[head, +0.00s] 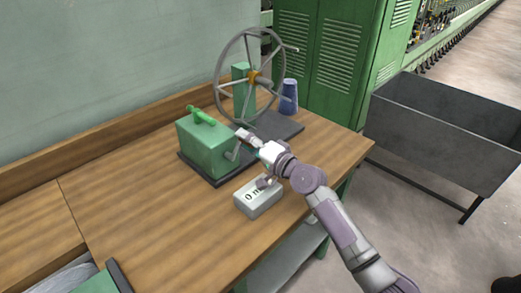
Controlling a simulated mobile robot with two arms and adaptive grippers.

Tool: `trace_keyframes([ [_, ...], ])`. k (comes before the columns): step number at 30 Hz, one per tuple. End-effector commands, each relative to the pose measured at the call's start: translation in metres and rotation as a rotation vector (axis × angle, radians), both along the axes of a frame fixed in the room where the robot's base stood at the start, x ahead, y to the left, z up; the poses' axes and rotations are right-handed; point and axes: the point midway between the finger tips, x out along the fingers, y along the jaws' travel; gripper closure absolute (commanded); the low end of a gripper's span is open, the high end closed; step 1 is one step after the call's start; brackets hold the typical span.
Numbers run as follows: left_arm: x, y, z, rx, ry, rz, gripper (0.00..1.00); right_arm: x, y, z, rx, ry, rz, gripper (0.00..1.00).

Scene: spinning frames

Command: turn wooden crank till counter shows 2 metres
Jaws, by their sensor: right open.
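A green box (205,147) stands on a dark base on the wooden table. A grey crank arm (233,152) shows on its right side; I cannot make out a wooden grip, and my gripper covers part of this area. The counter (258,199) is a pale block in front of the box, and its face reads 0 m. My right gripper (242,134) is open, its fingertips close to the box's right side, just above the crank arm. I cannot tell whether they touch it. My left gripper is not in view.
A spoked wheel (221,91) on a stand and a blue cone (289,97) are behind the gripper. A grey metal bin (425,115) stands beyond the table's right edge. The wooden table (130,215) is clear at front left.

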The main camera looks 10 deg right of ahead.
Motion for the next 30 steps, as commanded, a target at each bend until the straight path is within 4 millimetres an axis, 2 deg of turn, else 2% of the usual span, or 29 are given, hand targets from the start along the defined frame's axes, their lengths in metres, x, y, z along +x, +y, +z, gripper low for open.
trace_keyframes([
  [9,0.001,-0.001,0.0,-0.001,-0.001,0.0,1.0,-0.055,-0.039,-0.001,-0.004,0.001,0.001,0.53],
  [15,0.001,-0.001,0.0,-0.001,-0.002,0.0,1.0,-0.079,-0.056,-0.001,-0.003,0.002,0.002,0.53],
  [20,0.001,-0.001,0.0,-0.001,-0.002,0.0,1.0,-0.086,-0.06,0.0,-0.001,0.001,0.003,0.53],
  [27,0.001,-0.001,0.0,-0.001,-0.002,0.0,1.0,-0.087,-0.06,0.0,-0.001,0.001,0.003,0.53],
  [30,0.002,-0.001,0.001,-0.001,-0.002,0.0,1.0,-0.087,-0.058,0.0,-0.025,-0.012,0.005,0.69],
])
